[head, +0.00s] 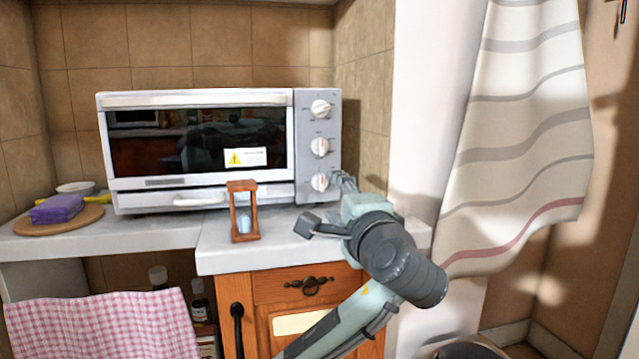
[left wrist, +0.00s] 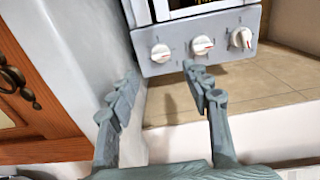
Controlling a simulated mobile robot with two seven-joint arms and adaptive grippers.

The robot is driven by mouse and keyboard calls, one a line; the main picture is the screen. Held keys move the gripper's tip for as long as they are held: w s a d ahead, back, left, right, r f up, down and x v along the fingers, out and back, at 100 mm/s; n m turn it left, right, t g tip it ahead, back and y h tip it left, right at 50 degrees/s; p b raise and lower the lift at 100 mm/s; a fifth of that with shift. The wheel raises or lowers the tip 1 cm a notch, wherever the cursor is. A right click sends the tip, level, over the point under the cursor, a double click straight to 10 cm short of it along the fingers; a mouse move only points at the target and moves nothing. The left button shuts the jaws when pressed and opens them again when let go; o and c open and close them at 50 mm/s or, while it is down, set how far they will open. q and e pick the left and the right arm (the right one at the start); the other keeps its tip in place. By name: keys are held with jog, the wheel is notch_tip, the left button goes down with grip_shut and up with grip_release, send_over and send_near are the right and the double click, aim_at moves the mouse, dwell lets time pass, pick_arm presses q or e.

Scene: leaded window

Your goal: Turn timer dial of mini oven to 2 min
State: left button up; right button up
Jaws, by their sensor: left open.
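The white mini oven (head: 200,98) stands on the counter with a column of three round dials on its right panel: top (head: 320,108), middle (head: 319,146) and bottom (head: 320,182). The markings are too small to read, so I cannot tell which is the timer. My left gripper (head: 345,178) is close to the bottom dial, just right of it. In the left wrist view the panel is turned sideways, and my open, empty fingers (left wrist: 160,76) sit either side of the bottom dial (left wrist: 160,53), apparently short of it. My right gripper is not in view.
A wooden hourglass (head: 242,211) stands on the counter (head: 215,247) in front of the oven, left of my gripper. A tiled wall is close right of the oven; a striped curtain (head: 525,130) hangs further right.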

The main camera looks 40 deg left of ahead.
aim_at(322, 184)
pick_arm(q)
jog(key=shift+w+a, duration=0.45)
jog(key=shift+a, duration=0.05)
jog(key=x, duration=0.6)
jog(key=shift+w+a, duration=0.2)
jog(key=shift+a, duration=0.1)
jog(key=shift+c, duration=0.6)
grip_shut()
jog(key=shift+r, duration=0.1)
